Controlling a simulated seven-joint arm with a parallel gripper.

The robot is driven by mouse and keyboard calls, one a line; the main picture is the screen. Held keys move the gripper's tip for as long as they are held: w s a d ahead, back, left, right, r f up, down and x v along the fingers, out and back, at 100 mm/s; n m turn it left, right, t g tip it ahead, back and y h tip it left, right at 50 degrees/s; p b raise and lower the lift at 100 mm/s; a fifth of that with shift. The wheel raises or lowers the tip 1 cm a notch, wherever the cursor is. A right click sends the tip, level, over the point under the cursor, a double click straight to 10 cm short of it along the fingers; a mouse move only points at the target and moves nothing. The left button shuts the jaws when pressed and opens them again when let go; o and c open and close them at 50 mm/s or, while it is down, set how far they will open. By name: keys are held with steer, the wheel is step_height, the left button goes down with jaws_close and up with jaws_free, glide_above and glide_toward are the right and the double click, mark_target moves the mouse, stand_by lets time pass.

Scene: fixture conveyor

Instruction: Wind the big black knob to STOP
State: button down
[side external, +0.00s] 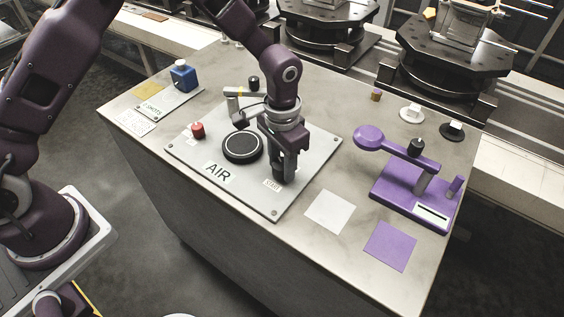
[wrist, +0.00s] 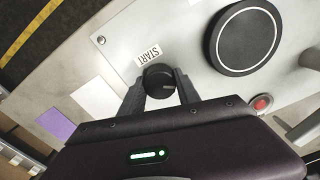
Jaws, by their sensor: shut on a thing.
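My gripper (side external: 284,176) points down over the right part of the grey AIR panel (side external: 222,196), shut on a black knob. In the wrist view the black knob (wrist: 159,79) sits between the two fingers (wrist: 159,92), one on each side. A small pale mark shows on its face, but its exact direction is hard to tell. A white START label (wrist: 149,54) lies beside the knob; it also shows in the side view (side external: 272,185). I cannot read a STOP label; the gripper body may hide it. A larger, flat black disc with a pale ring (side external: 242,147) is free of the gripper.
A red button (side external: 197,130) and a pipe-like fitting (side external: 236,104) stand on the panel. A blue block (side external: 183,76) is at the back left. A purple lever fixture (side external: 413,187) stands right. White (side external: 330,211) and purple (side external: 390,246) squares lie flat in front.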

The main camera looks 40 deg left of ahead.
mark_target(282, 164)
steer(key=m, duration=1.3)
steer(key=shift+m, duration=0.4)
stand_by(0.3)
steer(key=c, duration=0.9)
jaws_free()
steer(key=shift+r, duration=0.1)
step_height(282, 164, up, 7)
steer(key=shift+f, duration=0.15)
